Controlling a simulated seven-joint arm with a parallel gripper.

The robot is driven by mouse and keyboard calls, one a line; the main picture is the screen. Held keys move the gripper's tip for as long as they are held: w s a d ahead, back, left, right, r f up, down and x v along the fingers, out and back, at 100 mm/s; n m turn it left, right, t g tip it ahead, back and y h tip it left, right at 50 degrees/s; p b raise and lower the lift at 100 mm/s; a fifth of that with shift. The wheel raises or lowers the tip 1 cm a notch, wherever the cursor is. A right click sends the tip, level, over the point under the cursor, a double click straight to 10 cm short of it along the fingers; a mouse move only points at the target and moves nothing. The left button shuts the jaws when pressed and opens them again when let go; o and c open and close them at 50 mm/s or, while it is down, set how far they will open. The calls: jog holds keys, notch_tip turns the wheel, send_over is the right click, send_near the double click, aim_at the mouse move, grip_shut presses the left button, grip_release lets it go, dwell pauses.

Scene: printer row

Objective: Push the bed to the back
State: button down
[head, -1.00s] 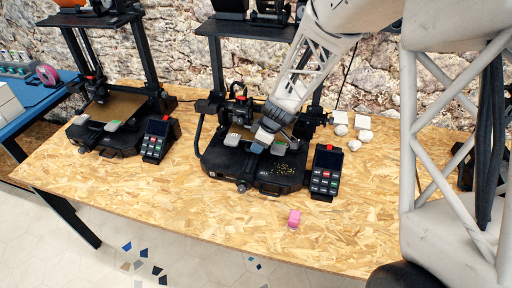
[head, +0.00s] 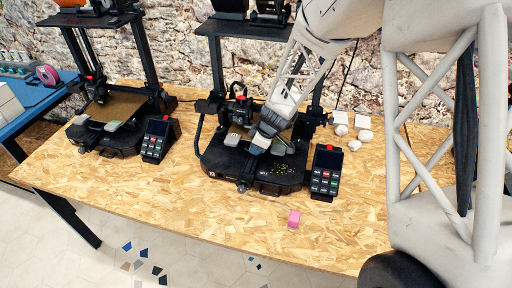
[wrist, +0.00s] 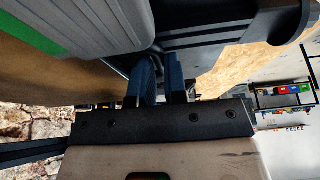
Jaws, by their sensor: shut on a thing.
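The middle printer (head: 215,165) is black and stands on the table. Its brown bed (wrist: 65,80) shows in the wrist view and is mostly hidden by my arm in the head view. Grey-and-green blocks (head: 232,139) are at the bed's front corners; one block (wrist: 80,25) is large in the wrist view. My gripper (head: 258,146) is at the front middle of the bed, between these blocks. Its dark blue fingers (wrist: 160,75) are close together, shut on a dark part at the bed's front edge. The exact contact is hidden.
A black control box (head: 326,172) with a screen stands right of the printer. A pink block (head: 294,218) lies on the bare table in front. White pieces (head: 354,145) lie at the back right. Another printer (head: 105,138) stands at the left.

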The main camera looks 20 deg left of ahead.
jog(key=shift+w+r, duration=0.1)
jog(key=shift+w, duration=3.55)
jog(key=c, duration=1.2)
grip_release()
jog(key=shift+w, duration=0.1)
jog(key=shift+o, duration=0.2)
jog(key=shift+v, duration=3.85)
jog(key=shift+r, duration=0.15)
jog(key=s+r, duration=0.3)
jog(key=r, duration=0.2)
jog(key=shift+r, duration=0.35)
